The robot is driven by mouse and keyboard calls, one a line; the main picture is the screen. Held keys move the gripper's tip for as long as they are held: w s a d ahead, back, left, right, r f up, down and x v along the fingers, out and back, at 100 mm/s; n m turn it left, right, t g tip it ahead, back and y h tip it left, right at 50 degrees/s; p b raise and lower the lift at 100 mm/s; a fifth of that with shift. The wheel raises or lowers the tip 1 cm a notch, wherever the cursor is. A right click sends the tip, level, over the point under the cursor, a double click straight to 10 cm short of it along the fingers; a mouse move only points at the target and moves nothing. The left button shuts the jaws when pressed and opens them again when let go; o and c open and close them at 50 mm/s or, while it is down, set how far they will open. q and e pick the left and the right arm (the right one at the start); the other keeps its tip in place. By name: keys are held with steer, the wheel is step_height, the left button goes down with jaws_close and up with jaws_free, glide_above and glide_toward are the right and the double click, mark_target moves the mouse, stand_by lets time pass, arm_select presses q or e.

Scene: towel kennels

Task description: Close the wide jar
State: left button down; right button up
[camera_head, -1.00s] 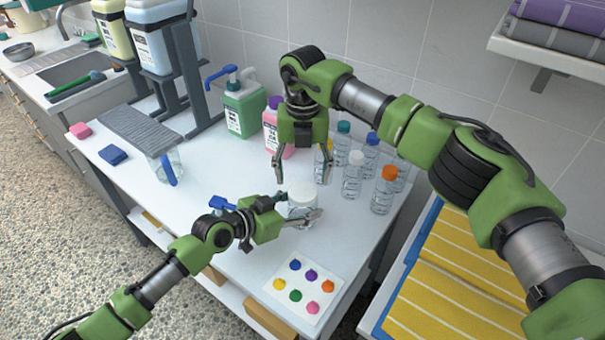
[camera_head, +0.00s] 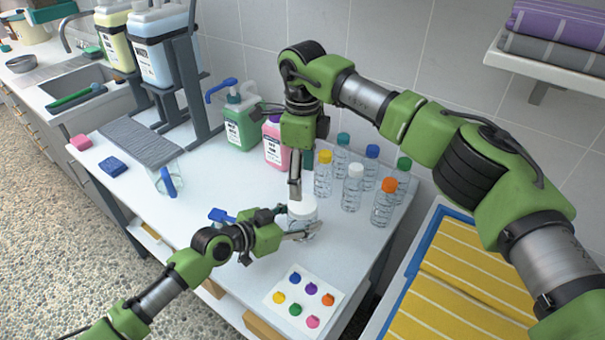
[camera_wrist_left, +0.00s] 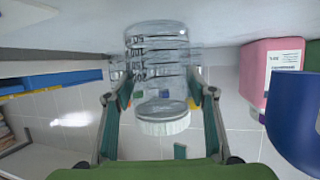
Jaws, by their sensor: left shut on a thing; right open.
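The wide jar (camera_head: 302,224) is clear and stands near the front of the white table, with a white lid (camera_head: 302,207) at its mouth. In the left wrist view the jar (camera_wrist_left: 157,60) appears upside down, its lid (camera_wrist_left: 163,123) over the mouth; I cannot tell whether it is screwed tight. My left gripper (camera_head: 296,229) is shut around the jar, a finger on each side. My right gripper (camera_head: 296,190) is open, pointing down just above the lid and seen nearly edge-on; I cannot tell whether it touches the lid.
Several capped bottles (camera_head: 352,190) stand behind and right of the jar. A pink bottle (camera_head: 274,145) and a green pump bottle (camera_head: 241,120) stand further back. A card with coloured dots (camera_head: 304,298) lies in front. A glass with a blue handle (camera_head: 166,182) stands left.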

mark_target(302, 204)
steer(key=shift+n, duration=0.3)
steer(key=shift+f, duration=3.95)
steer(key=c, duration=1.2)
steer(key=o, duration=1.3)
steer(key=shift+r, duration=0.1)
